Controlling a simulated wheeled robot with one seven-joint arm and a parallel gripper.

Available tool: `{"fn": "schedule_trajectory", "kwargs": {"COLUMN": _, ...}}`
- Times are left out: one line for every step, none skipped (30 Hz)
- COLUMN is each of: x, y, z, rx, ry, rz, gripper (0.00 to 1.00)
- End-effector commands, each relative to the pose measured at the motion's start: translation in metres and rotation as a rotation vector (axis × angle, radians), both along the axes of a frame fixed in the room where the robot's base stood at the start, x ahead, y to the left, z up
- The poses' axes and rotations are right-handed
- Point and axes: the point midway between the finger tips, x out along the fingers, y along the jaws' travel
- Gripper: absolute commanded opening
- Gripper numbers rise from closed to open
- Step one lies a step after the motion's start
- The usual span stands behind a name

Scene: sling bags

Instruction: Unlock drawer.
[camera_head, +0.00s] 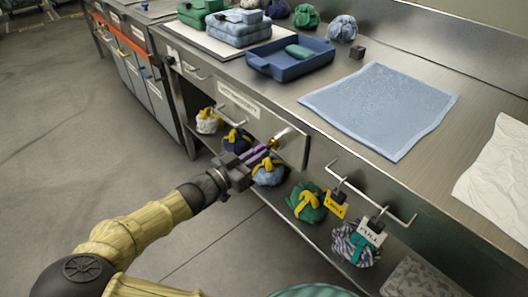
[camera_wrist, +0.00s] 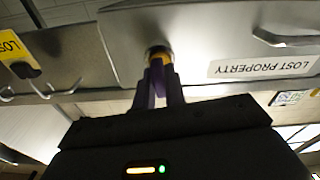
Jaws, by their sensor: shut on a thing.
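The drawer front (camera_head: 290,146) is under the steel counter, with a bar handle (camera_head: 238,108) and a label plate. In the wrist view its label (camera_wrist: 262,66) reads LOST PROPERTY upside down. A round lock (camera_wrist: 157,50) with a brass-yellow piece (camera_head: 275,143) sits near the drawer's right end. My gripper (camera_head: 264,156) is right at the lock. In the wrist view its purple fingertips (camera_wrist: 160,84) are closed together on the yellow piece, which they partly hide. I cannot tell how far the piece is turned.
Wrapped bundles, including a green one (camera_head: 305,203), sit on the shelf below. A rail (camera_head: 375,195) with hanging tags (camera_head: 335,205) is to the right. The counter holds a blue tray (camera_head: 290,62) and a blue cloth (camera_head: 380,105). The floor at left is clear.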

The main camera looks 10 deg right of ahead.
Motion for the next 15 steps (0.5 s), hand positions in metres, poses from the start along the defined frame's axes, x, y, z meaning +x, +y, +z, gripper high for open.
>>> {"fn": "schedule_trajectory", "kwargs": {"x": 0.0002, "y": 0.0008, "z": -0.0024, "rx": 0.01, "ry": -0.015, "rz": 0.004, "gripper": 0.0}}
{"fn": "schedule_trajectory", "kwargs": {"x": 0.0002, "y": 0.0008, "z": -0.0024, "rx": 0.016, "ry": -0.023, "rz": 0.005, "gripper": 0.0}}
{"fn": "schedule_trajectory", "kwargs": {"x": 0.0003, "y": 0.001, "z": -0.0025, "rx": 0.025, "ry": -0.034, "rz": 0.005, "gripper": 0.0}}
{"fn": "schedule_trajectory", "kwargs": {"x": 0.0003, "y": 0.0011, "z": -0.0026, "rx": 0.031, "ry": -0.043, "rz": 0.006, "gripper": 0.0}}
{"fn": "schedule_trajectory", "kwargs": {"x": 0.0003, "y": 0.0011, "z": -0.0026, "rx": 0.037, "ry": -0.052, "rz": 0.006, "gripper": 0.0}}
{"fn": "schedule_trajectory", "kwargs": {"x": 0.0002, "y": 0.0011, "z": -0.0025, "rx": 0.044, "ry": -0.064, "rz": 0.007, "gripper": 0.0}}
{"fn": "schedule_trajectory", "kwargs": {"x": 0.0003, "y": 0.001, "z": -0.0023, "rx": 0.049, "ry": -0.072, "rz": 0.008, "gripper": 0.0}}
{"fn": "schedule_trajectory", "kwargs": {"x": 0.0003, "y": 0.0009, "z": -0.0022, "rx": 0.054, "ry": -0.081, "rz": 0.008, "gripper": 0.0}}
{"fn": "schedule_trajectory", "kwargs": {"x": 0.0003, "y": 0.001, "z": -0.0024, "rx": 0.063, "ry": -0.092, "rz": 0.009, "gripper": 0.0}}
{"fn": "schedule_trajectory", "kwargs": {"x": 0.0003, "y": 0.0011, "z": -0.0024, "rx": 0.069, "ry": -0.101, "rz": 0.01, "gripper": 0.0}}
{"fn": "schedule_trajectory", "kwargs": {"x": 0.0003, "y": 0.0013, "z": -0.0024, "rx": 0.075, "ry": -0.11, "rz": 0.01, "gripper": 0.0}}
{"fn": "schedule_trajectory", "kwargs": {"x": 0.0003, "y": 0.0013, "z": -0.0024, "rx": 0.082, "ry": -0.121, "rz": 0.01, "gripper": 0.0}}
{"fn": "schedule_trajectory", "kwargs": {"x": 0.0003, "y": 0.0014, "z": -0.0024, "rx": 0.089, "ry": -0.129, "rz": 0.011, "gripper": 0.0}}
{"fn": "schedule_trajectory", "kwargs": {"x": 0.0003, "y": 0.0015, "z": -0.0024, "rx": 0.094, "ry": -0.137, "rz": 0.012, "gripper": 0.0}}
{"fn": "schedule_trajectory", "kwargs": {"x": 0.0003, "y": 0.0016, "z": -0.0026, "rx": 0.102, "ry": -0.149, "rz": 0.013, "gripper": 0.0}}
